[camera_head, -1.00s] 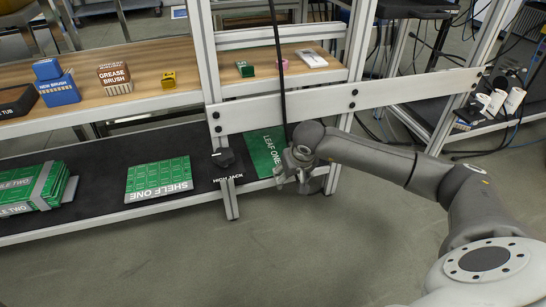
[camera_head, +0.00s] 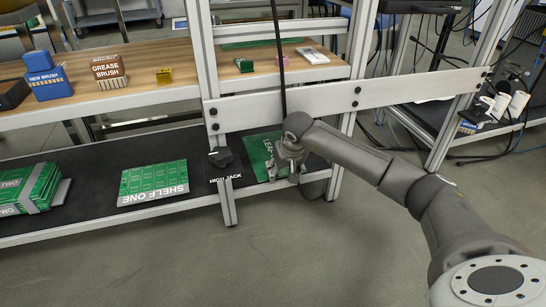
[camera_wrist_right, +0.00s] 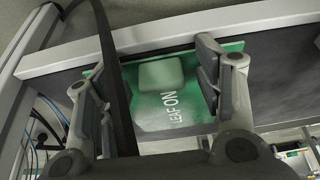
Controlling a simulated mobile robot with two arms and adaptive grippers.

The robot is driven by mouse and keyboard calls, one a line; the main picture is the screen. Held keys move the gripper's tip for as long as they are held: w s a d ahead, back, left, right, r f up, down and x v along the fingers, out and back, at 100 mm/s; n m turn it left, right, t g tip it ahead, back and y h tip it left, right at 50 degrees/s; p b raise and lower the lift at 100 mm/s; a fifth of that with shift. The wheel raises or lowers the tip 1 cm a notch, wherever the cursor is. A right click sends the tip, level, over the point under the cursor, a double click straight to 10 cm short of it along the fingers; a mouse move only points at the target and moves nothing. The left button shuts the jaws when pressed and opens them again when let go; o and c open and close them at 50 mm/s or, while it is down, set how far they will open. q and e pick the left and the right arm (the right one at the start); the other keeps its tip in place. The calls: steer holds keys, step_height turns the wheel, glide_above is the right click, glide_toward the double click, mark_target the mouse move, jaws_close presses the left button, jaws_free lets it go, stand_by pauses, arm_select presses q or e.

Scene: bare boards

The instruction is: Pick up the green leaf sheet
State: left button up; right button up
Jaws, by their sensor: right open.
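My left gripper is out of view.
A green SHELF ONE sheet (camera_head: 153,180) and a strapped green stack (camera_head: 28,188) lie further left on the shelf. A black HIGH JACK item (camera_head: 222,158) sits beside the leaf sheet. A pale crossbar (camera_head: 290,107), the post (camera_head: 228,205) and a black cable (camera_head: 279,60) border this spot.

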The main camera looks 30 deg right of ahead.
steer(key=c, duration=0.8)
steer(key=shift+c, duration=0.2)
steer(key=shift+r, duration=0.15)
